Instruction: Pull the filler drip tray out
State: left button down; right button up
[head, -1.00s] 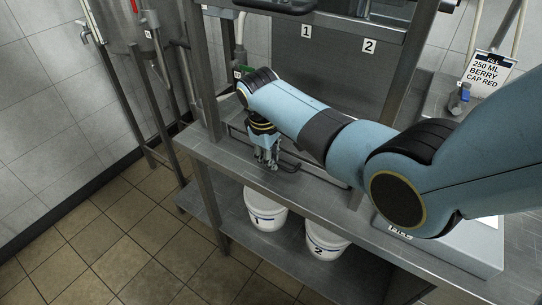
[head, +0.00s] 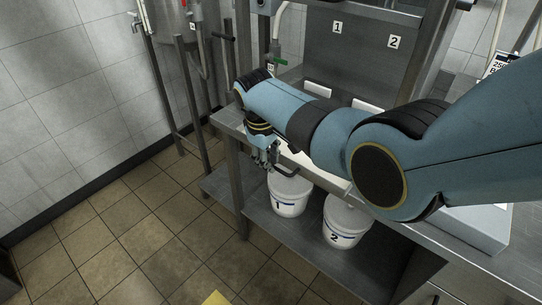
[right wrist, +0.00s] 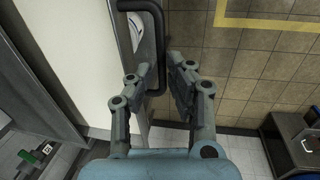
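The filler drip tray (head: 326,178) is a pale, flat tray with a black bar handle (head: 284,170) on its front. It sticks out past the bench's front edge, above the white buckets. In the right wrist view the tray (right wrist: 75,60) fills the left side, and its handle (right wrist: 155,35) runs down between my fingers. My arm hides part of the tray in the head view. My left gripper is in neither view.
Buckets 1 (head: 289,195) and 2 (head: 345,222) stand on the lower shelf (head: 285,232) beneath the tray. A steel stand with pipes (head: 180,85) is at the left by the wall.

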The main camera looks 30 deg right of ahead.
jog(key=shift+o, duration=1.1)
jog(key=shift+d+f, duration=0.15)
jog(key=shift+d, duration=0.2)
jog(key=shift+s+a, duration=0.1)
jog(key=shift+a, duration=0.05)
jog(key=shift+a+r, duration=0.1)
jog(key=shift+r, duration=0.4)
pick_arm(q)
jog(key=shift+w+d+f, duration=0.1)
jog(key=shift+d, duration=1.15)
pick_arm(e)
notch_tip(320, 180, up, 11)
jog(key=a, duration=0.2)
jog(key=shift+s, duration=0.45)
jog(key=shift+a, duration=0.1)
